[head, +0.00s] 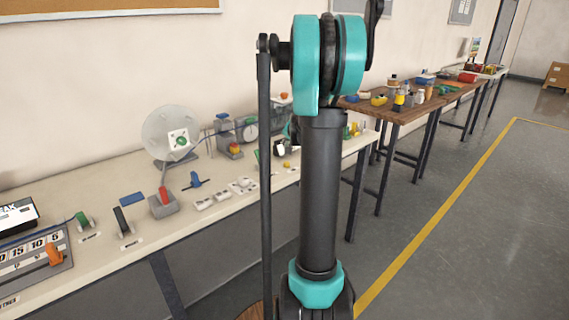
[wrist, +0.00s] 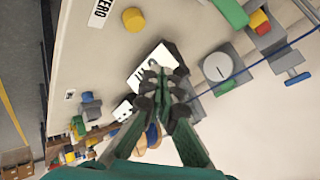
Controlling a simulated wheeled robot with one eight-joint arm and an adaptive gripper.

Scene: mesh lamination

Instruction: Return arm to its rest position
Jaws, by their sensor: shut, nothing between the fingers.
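My gripper (wrist: 165,85) shows in the wrist view with its dark fingertips together and nothing between them. It hangs over the light bench top (wrist: 95,60), in front of a white card (wrist: 150,66) on a dark holder. I cannot tell whether the fingertips touch the card holder. In the head view my arm stands tall in the middle of the picture, and its upper links and column hide the gripper and part of the bench.
The long bench (head: 110,255) carries a clear disc (head: 161,128), a red-handled switch (head: 163,203) and several small controls. A grey dial box (wrist: 217,68) stands right of my gripper. A wooden table (head: 412,111) holds several items. The floor (head: 470,230) at right is clear.

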